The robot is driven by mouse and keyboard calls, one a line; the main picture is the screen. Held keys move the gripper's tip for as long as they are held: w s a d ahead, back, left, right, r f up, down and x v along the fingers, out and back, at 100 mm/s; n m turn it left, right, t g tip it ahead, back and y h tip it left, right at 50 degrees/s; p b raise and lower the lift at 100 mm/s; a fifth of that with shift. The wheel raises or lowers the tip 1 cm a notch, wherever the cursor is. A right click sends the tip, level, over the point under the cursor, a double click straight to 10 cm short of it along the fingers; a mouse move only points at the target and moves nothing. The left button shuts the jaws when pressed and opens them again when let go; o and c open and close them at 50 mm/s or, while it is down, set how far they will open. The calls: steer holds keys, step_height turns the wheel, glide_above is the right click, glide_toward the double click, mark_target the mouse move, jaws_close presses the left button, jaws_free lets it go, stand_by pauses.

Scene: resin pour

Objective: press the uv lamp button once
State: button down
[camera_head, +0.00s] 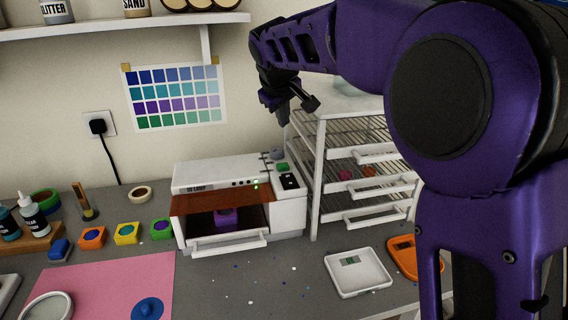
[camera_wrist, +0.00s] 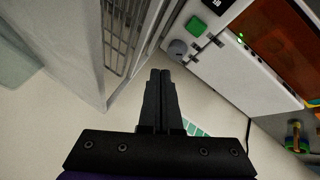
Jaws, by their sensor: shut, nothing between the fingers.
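The UV lamp (camera_head: 215,178) is a white box with an orange window, on the counter against the back wall. A purple block (camera_head: 226,216) sits inside it. Its green button (camera_head: 282,167) is on the top of the right-hand section, by a grey knob (camera_head: 277,154) and a black display (camera_head: 289,182). My gripper (camera_head: 283,120) is above and behind the button, apart from it. In the wrist view my gripper (camera_wrist: 161,73) is shut and empty, with the green button (camera_wrist: 196,27) beyond the fingertips, slightly right.
A white wire rack (camera_head: 318,180) with drawers stands right beside the lamp. Coloured moulds (camera_head: 127,233) and a pink mat (camera_head: 110,285) are at left. A shelf (camera_head: 130,26) hangs above.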

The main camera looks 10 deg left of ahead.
mark_target(284, 166)
steer(key=shift+f, duration=0.1)
step_height(284, 166, down, 9)
steer(key=b, duration=0.7)
steer(key=shift+r, duration=0.2)
steer(key=shift+f, duration=0.1)
stand_by(1.7)
steer(key=shift+f+b, duration=0.35)
steer(key=shift+b, duration=0.05)
steer(key=shift+f+b, duration=0.35)
steer(key=shift+f, duration=0.1)
stand_by(0.4)
steer(key=shift+r, duration=0.1)
steer(key=shift+r+p, duration=0.75)
steer(key=shift+p, duration=0.05)
steer(key=shift+r+p, duration=2.1)
steer(key=shift+r, duration=0.45)
